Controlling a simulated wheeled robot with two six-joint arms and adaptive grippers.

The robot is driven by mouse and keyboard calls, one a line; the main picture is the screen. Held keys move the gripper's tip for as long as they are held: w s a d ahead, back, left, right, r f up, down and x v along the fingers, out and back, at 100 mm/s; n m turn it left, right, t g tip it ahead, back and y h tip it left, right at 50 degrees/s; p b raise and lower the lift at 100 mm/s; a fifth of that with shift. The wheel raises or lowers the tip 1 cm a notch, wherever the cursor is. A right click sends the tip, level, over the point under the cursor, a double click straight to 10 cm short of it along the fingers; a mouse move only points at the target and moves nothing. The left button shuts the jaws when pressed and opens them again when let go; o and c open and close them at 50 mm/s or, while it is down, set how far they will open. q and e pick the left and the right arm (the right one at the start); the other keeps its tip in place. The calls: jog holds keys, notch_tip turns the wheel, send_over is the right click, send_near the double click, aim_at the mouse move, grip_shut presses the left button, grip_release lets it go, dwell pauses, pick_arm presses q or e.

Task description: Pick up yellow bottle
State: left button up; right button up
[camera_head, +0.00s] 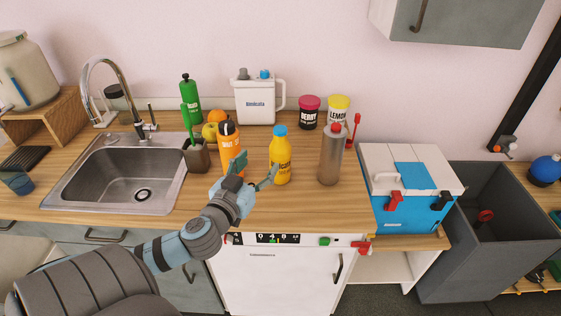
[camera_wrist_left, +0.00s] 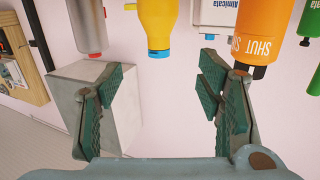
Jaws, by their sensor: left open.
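The yellow bottle (camera_head: 281,160) has a blue cap and stands upright on the wooden counter near its front edge. In the left wrist view, which looks upside down, the yellow bottle (camera_wrist_left: 158,22) hangs from the top, centred between the fingers. My left gripper (camera_head: 254,171) is open and empty, just left of the bottle, with one finger close to the bottle's side. Whether they touch is unclear. In the left wrist view the gripper (camera_wrist_left: 160,78) has its green pads well apart. My right gripper is in no view.
An orange bottle (camera_head: 229,136) stands close behind my gripper, beside a utensil holder (camera_head: 196,155). A grey bottle (camera_head: 330,155) stands right of the yellow one. A white jug (camera_head: 258,102) and jars are behind. The sink (camera_head: 125,170) is left, a blue-and-white cooler (camera_head: 410,185) right.

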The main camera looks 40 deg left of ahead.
aim_at(277, 139)
pick_arm(q)
jog(key=p+x, duration=0.1)
jog(key=x, duration=1.3)
jog(key=shift+w+d+r, duration=0.1)
jog(key=shift+w+r, duration=0.1)
jog(key=shift+w, duration=0.1)
jog(key=shift+s, duration=0.1)
grip_shut()
